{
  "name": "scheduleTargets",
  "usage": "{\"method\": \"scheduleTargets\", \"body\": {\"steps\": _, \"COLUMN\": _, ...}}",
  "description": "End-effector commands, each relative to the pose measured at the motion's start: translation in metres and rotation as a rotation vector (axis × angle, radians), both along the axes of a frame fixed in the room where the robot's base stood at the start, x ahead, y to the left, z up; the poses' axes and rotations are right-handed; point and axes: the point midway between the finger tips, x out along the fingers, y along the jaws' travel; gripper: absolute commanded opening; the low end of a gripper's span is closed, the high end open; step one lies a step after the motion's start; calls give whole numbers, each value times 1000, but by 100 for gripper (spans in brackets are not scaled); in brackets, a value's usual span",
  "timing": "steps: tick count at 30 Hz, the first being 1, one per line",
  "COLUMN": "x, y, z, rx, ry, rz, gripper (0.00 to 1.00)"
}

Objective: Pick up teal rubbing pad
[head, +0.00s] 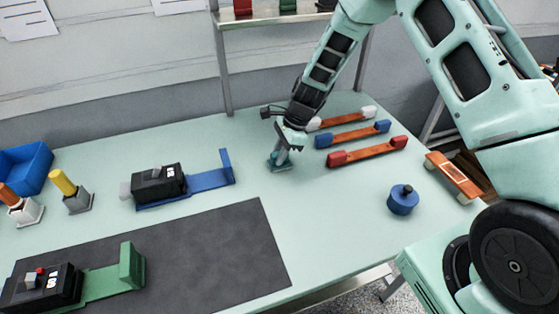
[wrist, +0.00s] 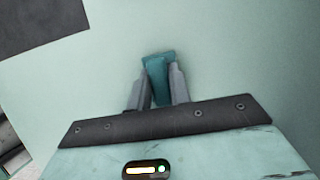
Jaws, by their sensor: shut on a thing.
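The teal rubbing pad (wrist: 158,72) is a small dark teal block between my gripper's two grey fingers in the wrist view. In the head view the pad (head: 275,164) shows low at the fingertips, at or very near the pale green tabletop. My gripper (head: 280,158) points down at the table and is shut on the pad; in the wrist view the gripper (wrist: 158,88) has a finger against each side of it. Part of the pad is hidden by the fingers.
Copper-coloured bars with white, blue and red ends (head: 366,151) lie right of my gripper. A blue round knob (head: 403,200) stands nearer. A black breaker on a blue stand (head: 160,184) is to the left. A dark mat (head: 210,250) lies in front. A shelf post (head: 223,70) rises behind.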

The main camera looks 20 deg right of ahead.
Motion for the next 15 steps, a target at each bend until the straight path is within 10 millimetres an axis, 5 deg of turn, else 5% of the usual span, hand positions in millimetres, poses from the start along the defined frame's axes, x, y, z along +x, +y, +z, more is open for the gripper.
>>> {"method": "scheduleTargets", "body": {"steps": 8, "x": 1, "y": 0, "z": 9, "rx": -1, "ry": -4, "rz": 1, "gripper": 0}}
{"method": "scheduleTargets", "body": {"steps": 15, "x": 1, "y": 0, "z": 51, "rx": -1, "ry": -7, "rz": 3, "gripper": 0}}
